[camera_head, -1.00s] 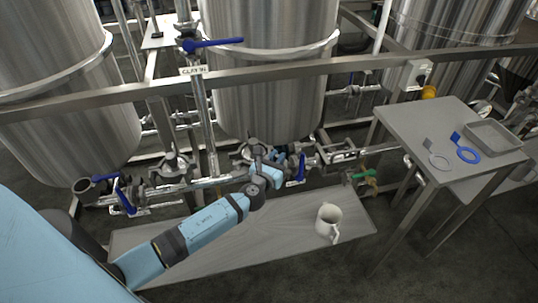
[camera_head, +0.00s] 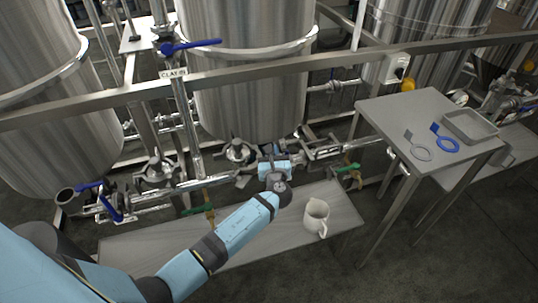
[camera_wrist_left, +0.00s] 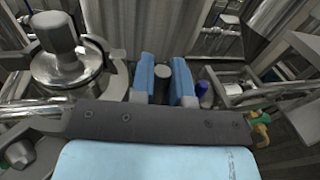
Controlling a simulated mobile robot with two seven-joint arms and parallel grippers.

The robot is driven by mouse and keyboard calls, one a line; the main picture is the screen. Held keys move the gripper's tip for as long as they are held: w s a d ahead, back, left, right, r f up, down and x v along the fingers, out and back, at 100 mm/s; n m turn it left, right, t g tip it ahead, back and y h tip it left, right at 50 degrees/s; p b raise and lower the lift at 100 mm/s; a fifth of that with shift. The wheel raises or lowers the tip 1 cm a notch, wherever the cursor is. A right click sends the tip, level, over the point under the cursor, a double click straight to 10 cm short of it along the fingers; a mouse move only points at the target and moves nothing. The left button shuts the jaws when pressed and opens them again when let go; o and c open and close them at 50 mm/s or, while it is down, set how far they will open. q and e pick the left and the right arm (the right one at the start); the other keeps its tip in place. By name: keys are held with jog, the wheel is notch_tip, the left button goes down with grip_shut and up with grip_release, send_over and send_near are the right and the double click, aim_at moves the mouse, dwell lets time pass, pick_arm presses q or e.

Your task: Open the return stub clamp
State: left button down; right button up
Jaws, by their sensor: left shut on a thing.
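My left gripper (camera_head: 274,166) is at the pipework below the middle tank, left of the green-handled valve on the right. In the left wrist view its two blue fingers (camera_wrist_left: 163,84) stand either side of a dark grey cylindrical knob (camera_wrist_left: 162,73) and are shut on it. This knob appears to belong to the return stub clamp; most of the clamp is hidden behind the fingers and the gripper body. A larger round clamp with a tall knob (camera_wrist_left: 60,45) sits left of the fingers. In the head view my wrist hides part of the pipe there. My right gripper is not in view.
A low grey bench (camera_head: 150,250) runs beneath the pipes, with a cream jug (camera_head: 316,217) on it. Green-handled valves (camera_head: 349,169) flank the gripper. The side table (camera_head: 385,112) holds a grey ring, a blue ring (camera_head: 446,144) and a metal tray (camera_head: 470,128).

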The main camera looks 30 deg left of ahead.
pick_arm(q)
jog(key=w+n+g+y, duration=0.1)
jog(key=y, duration=0.1)
jog(key=w+n+g+y+b, duration=0.1)
jog(key=n+g+y, duration=0.1)
jog(key=shift+w+d, duration=0.1)
jog(key=shift+d, duration=0.05)
jog(key=shift+w+n+g+b, duration=0.1)
jog(key=shift+n+g+b, duration=0.2)
jog(key=shift+n+g, duration=0.15)
dwell(0.4)
jog(key=c, duration=1.4)
grip_release()
